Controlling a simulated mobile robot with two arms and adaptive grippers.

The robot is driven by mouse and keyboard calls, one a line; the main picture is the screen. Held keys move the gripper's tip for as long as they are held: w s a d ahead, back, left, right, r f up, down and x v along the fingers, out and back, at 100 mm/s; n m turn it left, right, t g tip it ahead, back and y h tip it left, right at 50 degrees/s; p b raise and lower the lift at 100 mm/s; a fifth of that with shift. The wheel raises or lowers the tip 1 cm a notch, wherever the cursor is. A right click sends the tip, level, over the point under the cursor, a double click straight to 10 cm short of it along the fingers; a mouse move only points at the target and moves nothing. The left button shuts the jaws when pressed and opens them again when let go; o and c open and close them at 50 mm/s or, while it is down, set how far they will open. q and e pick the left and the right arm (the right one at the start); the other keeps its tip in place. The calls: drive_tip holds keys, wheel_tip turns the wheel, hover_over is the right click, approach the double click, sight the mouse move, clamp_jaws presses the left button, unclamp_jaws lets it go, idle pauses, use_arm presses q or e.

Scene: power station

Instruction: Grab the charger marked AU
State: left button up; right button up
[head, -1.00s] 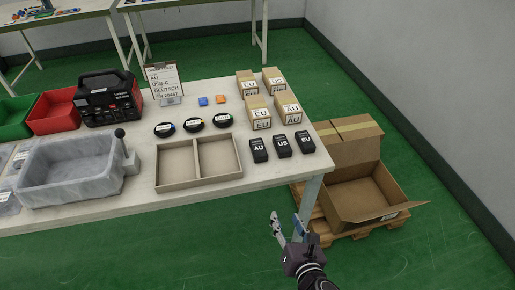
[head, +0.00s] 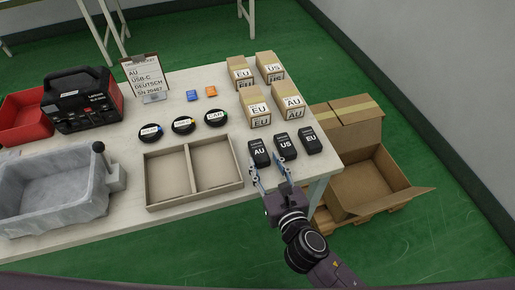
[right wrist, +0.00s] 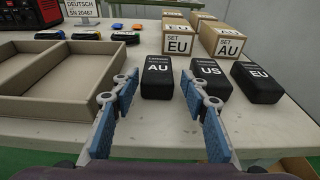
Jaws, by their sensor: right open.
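The black charger marked AU (head: 259,152) lies on the table, leftmost in a row with the US charger (head: 285,147) and the EU charger (head: 310,140). My right gripper (head: 268,175) is open and empty at the table's front edge, just in front of the AU charger. In the right wrist view the AU charger (right wrist: 158,77) lies beyond and between the two spread fingertips (right wrist: 160,88), apart from them. The US charger (right wrist: 209,78) is just beyond the right finger. My left gripper is not in view.
A divided tray (head: 194,183) stands left of the chargers. Boxes marked EU (head: 257,107) and AU (head: 288,101) stand behind them. An open carton (head: 370,185) is at right.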

sight(261, 154)
drive_tip(key=x, duration=0.4)
drive_tip(key=shift+w+a+r, duration=0.1)
drive_tip(key=shift+w+a, duration=0.15)
drive_tip(key=shift+w, duration=0.1)
drive_tip(key=shift+w+a, duration=0.1)
drive_tip(key=shift+w, duration=0.15)
drive_tip(key=c, duration=0.8)
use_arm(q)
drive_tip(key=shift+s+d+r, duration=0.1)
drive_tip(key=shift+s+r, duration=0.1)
use_arm(e)
drive_tip(key=shift+c, duration=1.4)
